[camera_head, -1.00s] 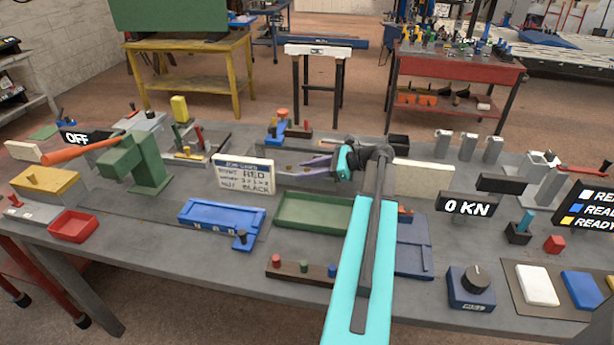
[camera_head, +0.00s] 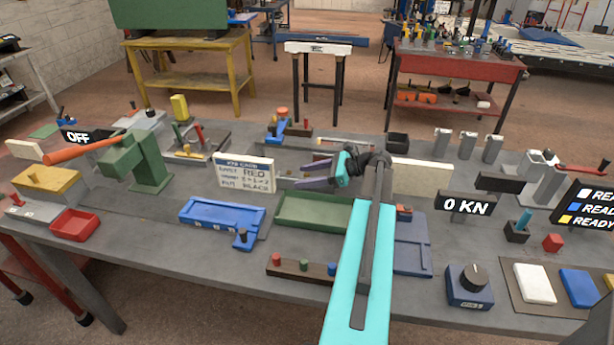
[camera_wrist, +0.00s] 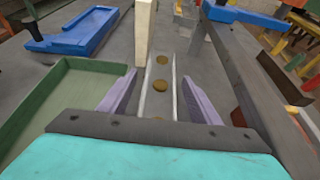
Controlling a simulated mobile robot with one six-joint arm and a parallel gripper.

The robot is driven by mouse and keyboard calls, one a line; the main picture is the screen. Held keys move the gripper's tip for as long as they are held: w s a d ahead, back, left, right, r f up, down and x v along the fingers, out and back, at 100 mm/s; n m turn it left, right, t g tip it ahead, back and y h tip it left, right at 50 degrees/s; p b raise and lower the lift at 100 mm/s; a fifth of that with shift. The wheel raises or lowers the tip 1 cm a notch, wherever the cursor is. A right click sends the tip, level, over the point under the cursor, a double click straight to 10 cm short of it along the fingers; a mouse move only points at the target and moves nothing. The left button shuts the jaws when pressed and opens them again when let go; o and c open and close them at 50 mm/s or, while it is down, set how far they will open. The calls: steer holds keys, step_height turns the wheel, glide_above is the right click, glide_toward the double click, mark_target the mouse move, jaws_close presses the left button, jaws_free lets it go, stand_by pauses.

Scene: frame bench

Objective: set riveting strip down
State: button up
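My gripper (camera_head: 299,174) reaches left over the middle of the bench, behind the green tray (camera_head: 313,211). Its two purple fingers stand apart. In the wrist view, a narrow grey strip (camera_wrist: 160,72) with several round brass-coloured spots along it lies between the fingers. A small gap seems to show on each side of the strip, so the fingers look open around it. The strip's near end is hidden by my gripper body. In the head view the strip is mostly hidden behind the job card and my gripper.
The white job card (camera_head: 245,174) stands just left of my gripper. A blue tray (camera_head: 222,216) lies in front of the card. A cream block (camera_head: 421,172) and the "0 KN" display (camera_head: 465,205) stand to the right. A green press (camera_head: 140,160) is at the left.

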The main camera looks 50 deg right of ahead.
steer(key=shift+r, duration=0.1)
steer(key=b+v, duration=0.2)
steer(key=v, duration=0.9)
steer(key=shift+w+b, duration=0.1)
steer(key=shift+b, duration=0.3)
steer(key=shift+s+d+r, duration=0.25)
steer(key=shift+s+r, duration=0.05)
steer(key=shift+s, duration=0.2)
